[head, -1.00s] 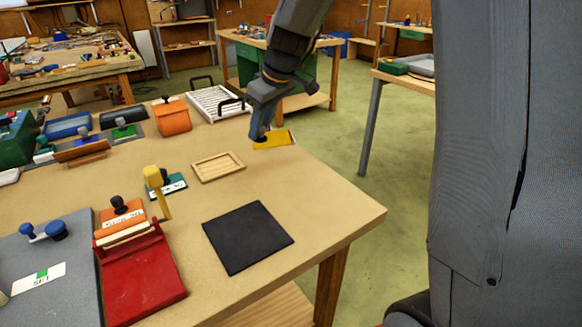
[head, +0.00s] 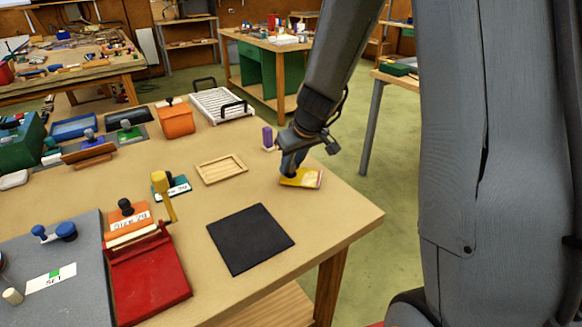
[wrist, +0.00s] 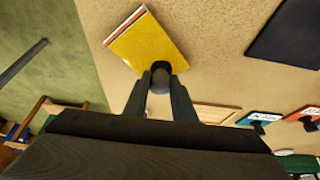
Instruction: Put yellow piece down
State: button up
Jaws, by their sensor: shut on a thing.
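The yellow piece (head: 304,179) is a flat yellow plate with a striped edge, at the right side of the table in the head view. In the wrist view the yellow piece (wrist: 150,45) has a dark round knob (wrist: 160,70) standing on it. My gripper (head: 290,172) is shut on the knob, with one finger on each side in the wrist view (wrist: 160,88). The piece is at or just above the tabletop; I cannot tell whether it touches. The gripper hides part of it in the head view.
A black square mat (head: 250,239) lies in front of the piece, and a shallow wooden tray (head: 221,168) is to its left. A purple-topped object (head: 267,138) stands behind. The table's right edge (head: 350,190) is close. Bare tabletop lies between mat and piece.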

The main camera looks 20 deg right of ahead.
jog(key=shift+f, duration=0.25)
jog(key=shift+f, duration=0.2)
jog(key=o, duration=1)
jog(key=shift+r, duration=0.2)
jog(key=shift+r, duration=0.3)
jog(key=v, duration=1.1)
jog(key=s+f+m+g, duration=0.1)
jog(key=s+f, duration=0.2)
jog(key=s, duration=0.3)
jog(key=s+f+m+g+h, duration=0.1)
jog(key=s+f, duration=0.2)
jog(key=s, duration=0.3)
jog(key=s+a+f+m+g, duration=0.1)
jog(key=s+f, duration=0.2)
jog(key=s, duration=0.3)
jog(key=shift+s+f+m+g+h, duration=0.1)
jog(key=shift+m+g+h, duration=0.2)
jog(key=shift+g, duration=0.1)
jog(key=shift+a, duration=0.1)
